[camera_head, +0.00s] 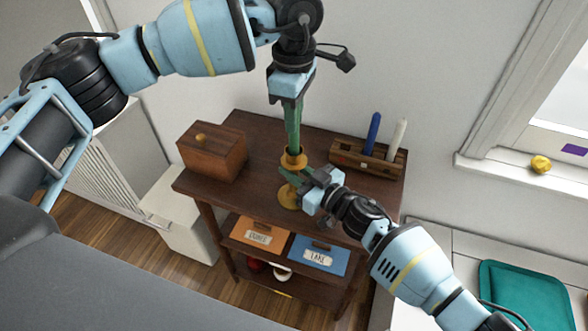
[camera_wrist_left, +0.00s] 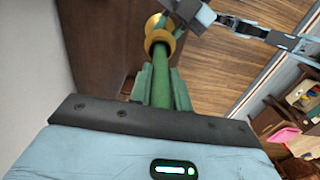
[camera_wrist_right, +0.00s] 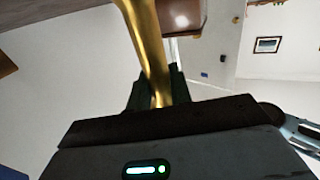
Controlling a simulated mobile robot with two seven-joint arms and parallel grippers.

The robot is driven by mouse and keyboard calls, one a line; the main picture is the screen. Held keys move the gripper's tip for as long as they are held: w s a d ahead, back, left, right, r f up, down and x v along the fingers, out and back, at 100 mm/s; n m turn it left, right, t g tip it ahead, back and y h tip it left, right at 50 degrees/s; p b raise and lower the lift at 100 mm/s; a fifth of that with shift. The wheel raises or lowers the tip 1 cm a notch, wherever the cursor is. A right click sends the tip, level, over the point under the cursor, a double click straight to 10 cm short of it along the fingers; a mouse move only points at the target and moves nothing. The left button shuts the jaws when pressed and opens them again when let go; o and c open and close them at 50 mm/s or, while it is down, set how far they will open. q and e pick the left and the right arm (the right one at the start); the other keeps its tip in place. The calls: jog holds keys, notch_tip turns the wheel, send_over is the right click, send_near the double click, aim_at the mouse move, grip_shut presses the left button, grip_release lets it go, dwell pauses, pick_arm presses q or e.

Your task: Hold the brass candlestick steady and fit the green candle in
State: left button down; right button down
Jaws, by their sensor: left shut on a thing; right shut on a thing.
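The brass candlestick (camera_head: 288,197) stands on the dark wooden table (camera_head: 255,133). My right gripper (camera_head: 293,180) is shut on its stem, which also shows in the right wrist view (camera_wrist_right: 146,40). The green candle (camera_head: 293,130) is upright above the candlestick, and my left gripper (camera_head: 292,100) is shut on its upper part. The candle's lower end meets the candlestick's cup (camera_head: 294,157). The candle (camera_wrist_left: 161,85) and the cup's rim (camera_wrist_left: 160,40) line up in the left wrist view. I cannot tell how deep the candle's end sits.
A wooden box (camera_head: 211,155) with a brass knob stands left on the table. A wooden rack (camera_head: 345,158) at the right holds a blue candle (camera_head: 373,135) and a white candle (camera_head: 397,140). Orange (camera_head: 248,240) and blue (camera_head: 313,268) labelled boxes sit on the shelf below.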

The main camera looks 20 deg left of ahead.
pick_arm(q)
jog(key=shift+f, duration=0.1)
pick_arm(e)
jog(key=shift+f, duration=0.1)
pick_arm(q)
jog(key=c, duration=1.2)
grip_release()
jog(key=shift+c, duration=0.2)
jog(key=shift+o, duration=0.5)
jog(key=o, duration=0.4)
jog(key=shift+r, duration=3)
